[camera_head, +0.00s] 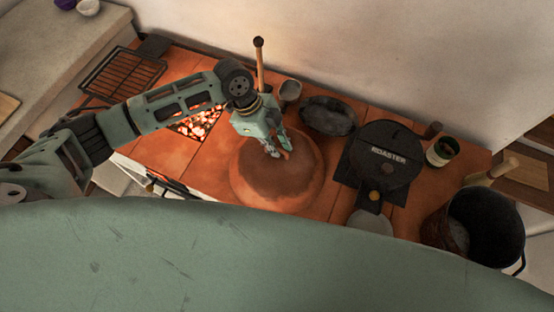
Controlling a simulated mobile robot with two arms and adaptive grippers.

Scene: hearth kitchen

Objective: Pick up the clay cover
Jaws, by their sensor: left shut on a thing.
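The clay cover (300,190) is a wide, rounded terracotta dome with a dark, sooty top. It sits at the middle of the tiled hearth top, or just over it; I cannot tell whether it touches the tiles. My left gripper (279,152) reaches in from the left and points down at the top of the cover. Its fingers are shut on the small knob of the cover. The knob is mostly hidden between the fingers. My right gripper is not in view.
Glowing coals (195,124) lie in an opening left of the cover. A grill rack (122,75) is at the back left. A grey lump (329,115), a black roaster (385,152) and a black bucket (487,228) stand to the right. A small cup (290,91) stands behind.

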